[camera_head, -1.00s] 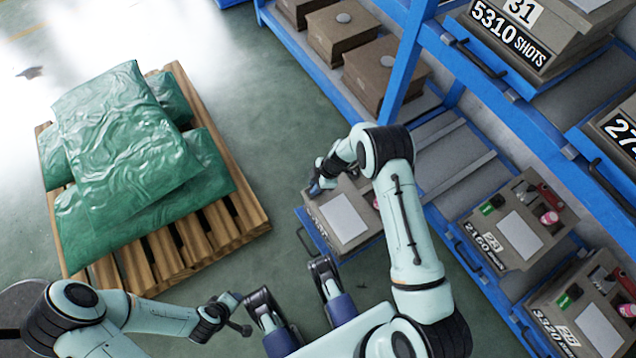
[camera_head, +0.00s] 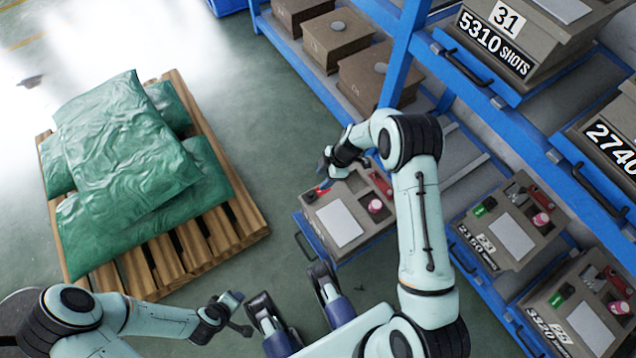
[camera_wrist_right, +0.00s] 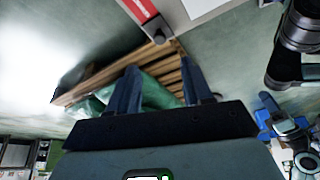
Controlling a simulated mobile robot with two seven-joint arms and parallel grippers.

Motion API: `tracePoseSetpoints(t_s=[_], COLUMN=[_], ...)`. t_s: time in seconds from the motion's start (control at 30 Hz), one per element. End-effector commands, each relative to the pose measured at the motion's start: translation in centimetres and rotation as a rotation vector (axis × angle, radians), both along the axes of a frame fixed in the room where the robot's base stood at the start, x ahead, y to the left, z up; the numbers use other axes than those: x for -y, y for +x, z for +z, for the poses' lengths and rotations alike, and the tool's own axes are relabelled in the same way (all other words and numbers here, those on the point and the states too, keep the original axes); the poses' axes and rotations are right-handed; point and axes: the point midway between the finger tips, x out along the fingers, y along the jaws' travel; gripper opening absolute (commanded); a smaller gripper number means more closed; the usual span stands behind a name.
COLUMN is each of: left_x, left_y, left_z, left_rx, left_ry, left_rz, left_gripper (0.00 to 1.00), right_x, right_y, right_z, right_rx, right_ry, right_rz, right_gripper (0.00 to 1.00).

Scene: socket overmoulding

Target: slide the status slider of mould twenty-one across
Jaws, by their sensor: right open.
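A brown mould (camera_head: 347,245) sits on a pulled-out blue drawer in the middle of the head view. Its number cannot be read there. It has a pale plate (camera_head: 340,224) on top and a small red status slider (camera_head: 323,188) at its left corner. My right gripper (camera_head: 330,171) is just above and behind that corner, open and empty. In the right wrist view, red with white marking (camera_wrist_right: 138,8) and a grey block (camera_wrist_right: 156,30) show beyond the open fingers, apart from them. My left gripper (camera_head: 236,312) is low at left, away from the mould; its jaws are too small to judge.
Moulds on the right shelf (camera_head: 508,235) have green sliders; another (camera_head: 590,315) sits below. Blue rack posts and upper drawers with moulds (camera_head: 500,45) stand close to my right arm. A wooden pallet (camera_head: 215,228) with green sacks (camera_head: 125,150) is at left. Floor between is clear.

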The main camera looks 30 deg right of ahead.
Motion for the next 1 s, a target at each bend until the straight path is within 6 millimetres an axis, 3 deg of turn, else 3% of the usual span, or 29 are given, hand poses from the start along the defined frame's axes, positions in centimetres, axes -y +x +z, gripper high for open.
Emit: tracePoseSetpoints(t_s=[0.1,0.3,0.87,1.0], left_x=[0.3,0.5,0.5,0.5], left_y=[-0.6,-1.0,-1.0,-1.0], left_z=[0.5,0.6,0.6,0.6], left_rx=[-0.014,-0.026,-0.027,-0.027], left_ry=[-0.007,-0.013,-0.012,-0.012], left_rz=[-0.007,-0.010,-0.010,-0.010], left_gripper=[0.43,0.43,0.43,0.43], right_x=[0.6,1.0,1.0,0.8], right_y=[-0.2,-0.4,-0.5,-1.8], right_z=[1.7,2.7,2.7,1.1], right_rx=[0.001,-0.002,-0.004,-0.053], right_ry=[0.001,0.002,0.001,-0.014], right_rz=[0.001,0.001,-0.002,-0.095], right_gripper=[0.50,0.50,0.50,0.50])
